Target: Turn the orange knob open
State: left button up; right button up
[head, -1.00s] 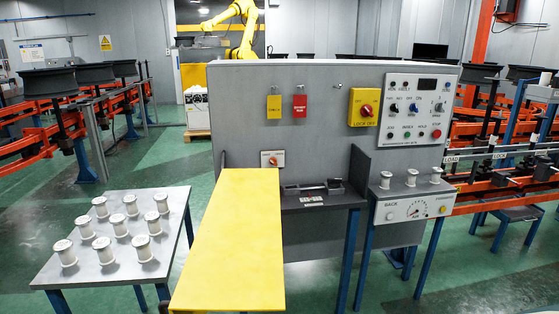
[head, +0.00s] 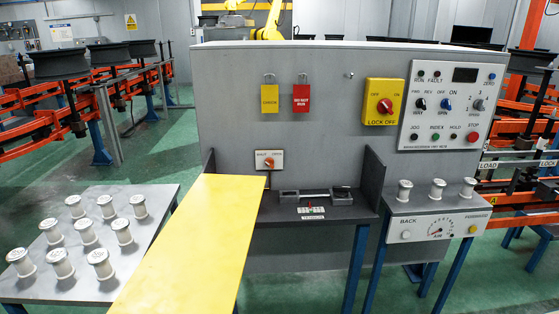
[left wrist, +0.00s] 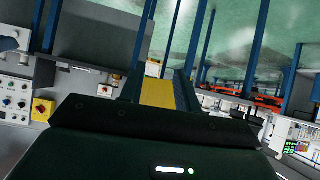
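The orange knob (head: 268,162) sits on a small white plate on the front of the grey panel (head: 320,95), above the dark shelf (head: 330,213). The plate carries small lettering that I cannot read, and the knob looks roughly upright. The small plate with its orange knob also shows in the left wrist view (left wrist: 105,90). The dark body of my left gripper (left wrist: 150,125) fills the bottom of that view, apart from the knob. Neither gripper shows in the head view.
A yellow board (head: 185,245) extends toward me just left of the knob. A side table (head: 165,195) with several white spools stands left. A yellow lock-off switch (head: 383,103), yellow and red tags and a control panel (head: 450,95) are higher on the panel. More spools stand right.

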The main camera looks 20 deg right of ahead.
aim_at(269, 162)
jog(key=i+l, duration=0.15)
jog(key=l, duration=0.2)
jog(key=i+l, duration=0.15)
jog(key=l, duration=0.2)
jog(key=i+l, duration=0.1)
jog(key=l, duration=0.25)
jog(key=i+l, duration=0.15)
jog(key=l, duration=0.2)
jog(key=i+l, duration=0.15)
jog(key=l, duration=0.2)
jog(key=i+l, duration=0.15)
jog(key=l, duration=0.2)
